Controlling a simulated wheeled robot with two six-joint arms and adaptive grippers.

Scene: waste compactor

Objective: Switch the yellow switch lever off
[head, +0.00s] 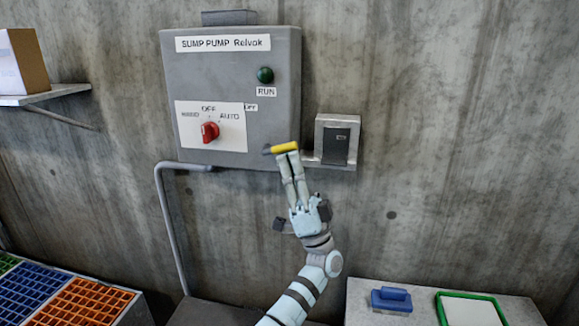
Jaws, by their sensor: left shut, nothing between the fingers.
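The yellow switch lever (286,147) is a short bar lying nearly level at the lower right edge of a grey pump control box (230,80). A dark piece shows at its left end. A small "OFF" label is on the box above it. My left gripper (289,158) points up from below, its fingers shut together and empty. Its fingertips are right at the lower side of the lever; I cannot tell whether they touch it. My right gripper does not show.
A red knob (210,131) and a green lamp (265,75) are on the box. A grey switch unit (337,140) is just right of the lever. A grey pipe (168,225) runs down at left. Bins stand lower left, and a table (385,316) lower right.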

